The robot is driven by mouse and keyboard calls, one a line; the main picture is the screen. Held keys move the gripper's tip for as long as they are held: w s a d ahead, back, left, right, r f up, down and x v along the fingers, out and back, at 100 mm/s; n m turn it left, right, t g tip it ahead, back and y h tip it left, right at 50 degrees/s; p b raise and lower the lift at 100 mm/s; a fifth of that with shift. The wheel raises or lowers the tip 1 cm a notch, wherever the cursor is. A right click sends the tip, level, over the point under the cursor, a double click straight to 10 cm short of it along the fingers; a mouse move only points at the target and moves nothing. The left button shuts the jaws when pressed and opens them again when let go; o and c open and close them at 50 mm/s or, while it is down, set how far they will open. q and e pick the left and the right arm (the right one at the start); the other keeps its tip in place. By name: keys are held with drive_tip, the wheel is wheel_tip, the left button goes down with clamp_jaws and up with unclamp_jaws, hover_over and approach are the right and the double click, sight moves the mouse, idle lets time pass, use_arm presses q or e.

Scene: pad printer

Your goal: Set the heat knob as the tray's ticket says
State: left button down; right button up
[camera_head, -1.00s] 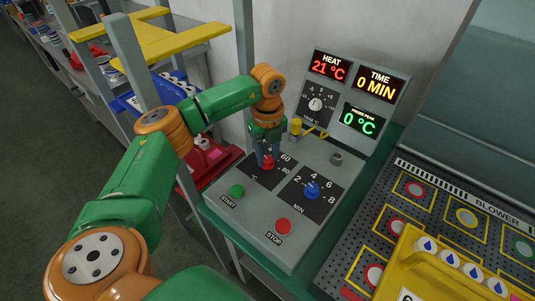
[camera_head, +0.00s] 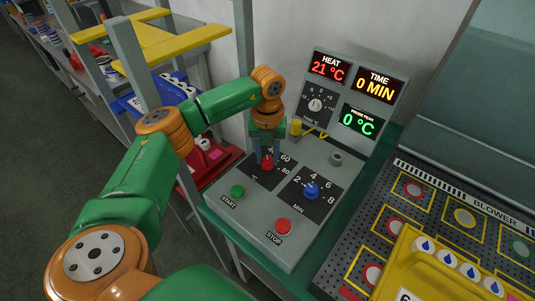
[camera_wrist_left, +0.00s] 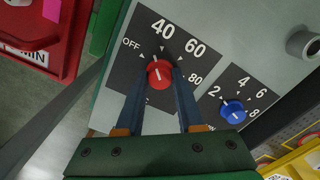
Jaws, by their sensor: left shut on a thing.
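The red heat knob (camera_head: 267,163) sits on a black dial marked OFF, 40, 60 and 80 on the grey console. In the left wrist view the red knob (camera_wrist_left: 160,73) is between the two blue fingers of my left gripper (camera_wrist_left: 161,80), which is shut on it from above. A white line shows on the knob; its pointing end is hard to tell. The HEAT display (camera_head: 329,67) reads 21 °C. A yellow tray (camera_head: 425,270) at the lower right carries a white ticket (camera_head: 408,295), mostly cut off. My right gripper is out of view.
The blue minutes knob (camera_head: 312,190) is right of the heat knob. Green START (camera_head: 237,191) and red STOP (camera_head: 283,226) buttons are in front. A yellow-capped part (camera_head: 296,127) stands behind. The perforated blower table (camera_head: 390,215) lies right; a red tray (camera_head: 215,160) is left.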

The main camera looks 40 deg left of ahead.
use_arm(q)
drive_tip(key=m, duration=0.3)
drive_tip(key=shift+m, duration=0.4)
drive_tip(key=m, duration=0.3)
drive_tip(key=shift+m, duration=0.3)
drive_tip(key=m, duration=0.6)
drive_tip(key=shift+m, duration=0.4)
drive_tip(key=c, duration=0.5)
unclamp_jaws()
